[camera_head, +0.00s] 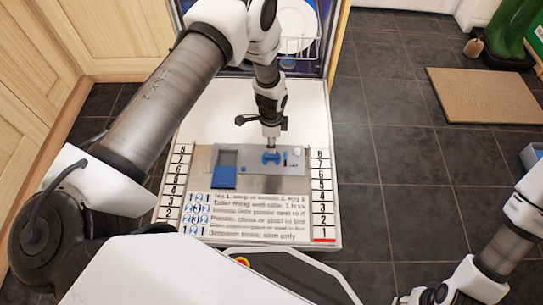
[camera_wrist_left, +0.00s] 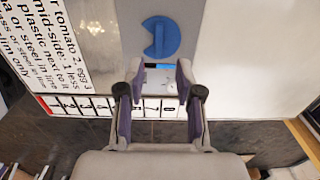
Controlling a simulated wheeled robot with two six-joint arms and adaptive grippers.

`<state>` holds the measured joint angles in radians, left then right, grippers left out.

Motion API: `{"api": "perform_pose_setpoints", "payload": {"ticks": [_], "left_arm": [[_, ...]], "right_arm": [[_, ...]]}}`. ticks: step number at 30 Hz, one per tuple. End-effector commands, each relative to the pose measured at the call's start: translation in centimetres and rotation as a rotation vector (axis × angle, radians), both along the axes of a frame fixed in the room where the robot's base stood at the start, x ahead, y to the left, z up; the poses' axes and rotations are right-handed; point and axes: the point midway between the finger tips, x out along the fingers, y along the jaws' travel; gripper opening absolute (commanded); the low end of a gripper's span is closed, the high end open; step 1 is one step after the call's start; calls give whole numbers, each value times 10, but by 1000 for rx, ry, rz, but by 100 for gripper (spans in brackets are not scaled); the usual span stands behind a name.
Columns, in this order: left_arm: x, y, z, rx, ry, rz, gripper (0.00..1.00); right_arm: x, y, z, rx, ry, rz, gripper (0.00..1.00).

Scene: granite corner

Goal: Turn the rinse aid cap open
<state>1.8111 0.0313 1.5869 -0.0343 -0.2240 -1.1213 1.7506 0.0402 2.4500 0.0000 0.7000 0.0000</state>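The blue rinse aid cap (camera_head: 271,157) sits on the grey dispenser panel (camera_head: 254,148) of the open dishwasher door. My left gripper (camera_head: 271,141) points down over the panel beside the cap. In the wrist view its two fingertips (camera_wrist_left: 159,72) are apart with nothing between them, and the cap lies beyond them, not gripped. My right gripper (camera_head: 425,297) is at the lower right, well away from the door; its fingers are not clear.
A blue compartment (camera_head: 226,168) is left of the cap. The door (camera_head: 320,110) has numbered strips along both sides and printed text in front. Wooden cabinets (camera_head: 105,35) stand at left. The dark tiled floor (camera_head: 385,150) at right is mostly clear, with a mat (camera_head: 485,95) and green boots (camera_head: 508,30).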

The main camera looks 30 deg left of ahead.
Motion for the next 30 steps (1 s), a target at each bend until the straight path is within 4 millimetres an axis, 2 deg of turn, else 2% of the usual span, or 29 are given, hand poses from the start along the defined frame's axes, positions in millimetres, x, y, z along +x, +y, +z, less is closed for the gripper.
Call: {"api": "perform_pose_setpoints", "payload": {"ticks": [6,9,13,20,21,23,30], "left_arm": [[-1,0,-45,0,1,1,35],[-1,0,-61,0,0,2,35],[-1,0,-70,0,0,2,35],[-1,0,-69,0,0,3,35],[-1,0,-69,0,0,3,21],[-1,0,-69,0,0,3,0],[-1,0,-69,0,0,4,0]], "right_arm": [[0,0,-23,0,0,0,40],[0,0,-31,0,0,0,40],[0,0,-34,0,0,0,40],[0,0,-33,0,0,0,40],[0,0,-33,0,0,0,40],[0,0,-33,0,0,0,40],[0,0,-33,0,0,0,40]]}}
